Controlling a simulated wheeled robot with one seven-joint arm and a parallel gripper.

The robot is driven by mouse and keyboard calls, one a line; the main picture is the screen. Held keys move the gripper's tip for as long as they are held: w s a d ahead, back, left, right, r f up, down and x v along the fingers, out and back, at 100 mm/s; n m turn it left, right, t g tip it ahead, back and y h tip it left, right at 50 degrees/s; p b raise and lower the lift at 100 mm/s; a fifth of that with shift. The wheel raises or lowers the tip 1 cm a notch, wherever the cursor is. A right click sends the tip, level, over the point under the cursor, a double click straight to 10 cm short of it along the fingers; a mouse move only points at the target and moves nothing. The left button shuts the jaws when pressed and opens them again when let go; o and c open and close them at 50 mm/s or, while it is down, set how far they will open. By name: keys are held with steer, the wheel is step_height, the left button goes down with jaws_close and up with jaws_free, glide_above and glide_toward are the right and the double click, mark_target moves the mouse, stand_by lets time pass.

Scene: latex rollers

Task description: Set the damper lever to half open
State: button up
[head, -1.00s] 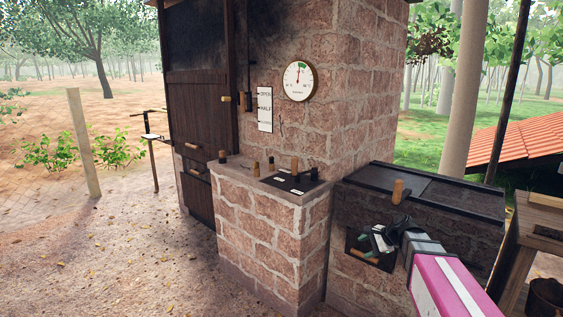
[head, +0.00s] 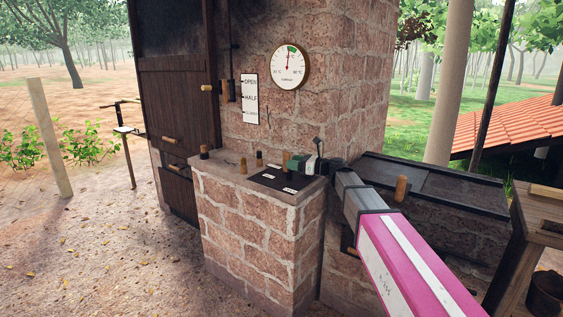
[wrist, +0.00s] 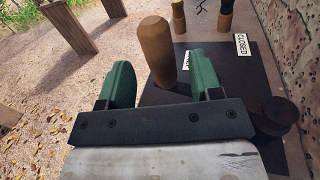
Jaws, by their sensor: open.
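A wooden lever handle (head: 285,160) stands up from a dark plate (head: 264,180) with white labels on top of the low brick ledge. In the wrist view the handle (wrist: 156,45) shows between and just beyond my two green fingers. One plate label (wrist: 242,44) reads CLOSED; another (wrist: 187,60) is partly hidden by a finger. My gripper (wrist: 160,78) is open, and I cannot tell whether a finger touches the handle. In the head view my gripper (head: 298,164) is at the handle's right. Which setting the lever stands at is unclear.
A round gauge (head: 290,67) is above. A dark round knob (wrist: 272,115) stands right of my gripper, and small pegs (head: 242,166) line the ledge.

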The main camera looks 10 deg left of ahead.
steer(key=shift+w+a, duration=0.2)
steer(key=shift+a, duration=1.2)
steer(key=shift+w+a, duration=0.2)
steer(key=shift+a, duration=1.15)
jaws_close()
steer(key=w+a+m+t+h, duration=0.3)
steer(key=w+a+m+t, duration=0.1)
steer(key=w+m+t, duration=0.2)
steer(key=shift+w+t+h, duration=0.3)
steer(key=shift+w+t, duration=0.45)
steer(key=shift+t, duration=0.45)
steer(key=shift+w, duration=0.1)
